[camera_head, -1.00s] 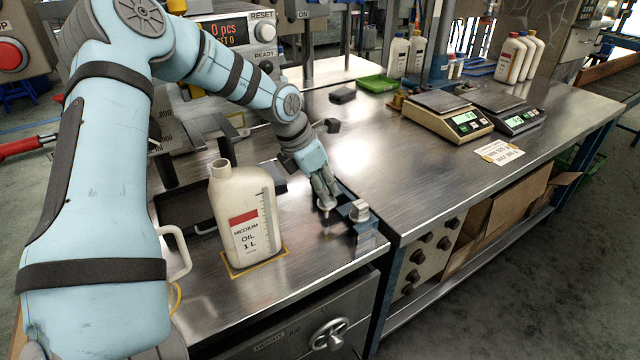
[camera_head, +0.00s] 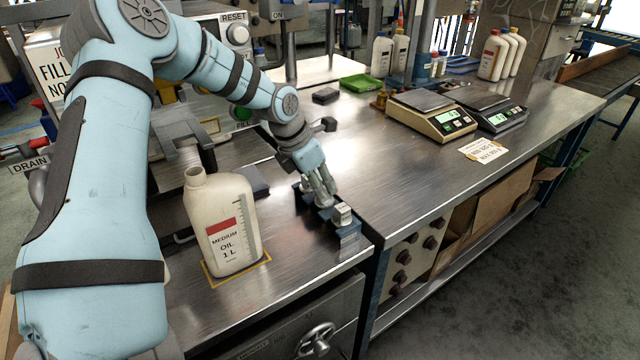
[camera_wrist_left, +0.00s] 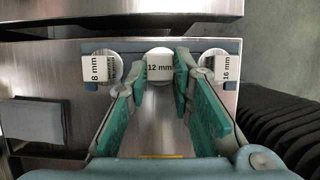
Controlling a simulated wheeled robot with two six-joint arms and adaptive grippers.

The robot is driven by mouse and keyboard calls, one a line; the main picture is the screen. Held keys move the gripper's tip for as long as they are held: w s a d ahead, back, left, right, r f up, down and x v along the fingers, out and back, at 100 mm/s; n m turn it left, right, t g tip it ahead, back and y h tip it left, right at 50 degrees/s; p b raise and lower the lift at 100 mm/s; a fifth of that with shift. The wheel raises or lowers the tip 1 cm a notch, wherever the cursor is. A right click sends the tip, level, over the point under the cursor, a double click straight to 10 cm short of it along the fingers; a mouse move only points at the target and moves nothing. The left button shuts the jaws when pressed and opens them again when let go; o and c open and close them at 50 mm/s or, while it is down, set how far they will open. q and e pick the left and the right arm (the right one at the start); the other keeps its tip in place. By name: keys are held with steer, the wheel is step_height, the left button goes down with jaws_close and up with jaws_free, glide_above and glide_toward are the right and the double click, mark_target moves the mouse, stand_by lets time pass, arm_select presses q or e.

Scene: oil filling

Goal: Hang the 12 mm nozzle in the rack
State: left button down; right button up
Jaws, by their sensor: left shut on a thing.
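The 12 mm nozzle (camera_wrist_left: 159,66) shows as a white labelled cap at the middle of the blue-grey rack (camera_wrist_left: 206,44) in the left wrist view. My left gripper (camera_wrist_left: 161,82) is shut on this nozzle, with one green finger pad at each side. The 8 mm nozzle (camera_wrist_left: 97,68) is to its left and the 16 mm nozzle (camera_wrist_left: 227,69) to its right. In the head view my left gripper (camera_head: 325,202) points down at the rack (camera_head: 348,235). The nozzle's lower part is hidden, so I cannot tell whether it is seated in its slot. My right gripper is out of view.
A white oil bottle (camera_head: 228,225) stands left of the rack inside a yellow outline. Two scales (camera_head: 430,115) stand further right, with a green tray (camera_head: 361,83) behind. The steel bench (camera_head: 400,175) right of the rack is clear.

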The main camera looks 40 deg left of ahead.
arm_select(q)
steer(key=c, duration=1.3)
jaws_free()
steer(key=shift+w, duration=0.1)
steer(key=v, duration=1.2)
steer(key=shift+r, duration=0.1)
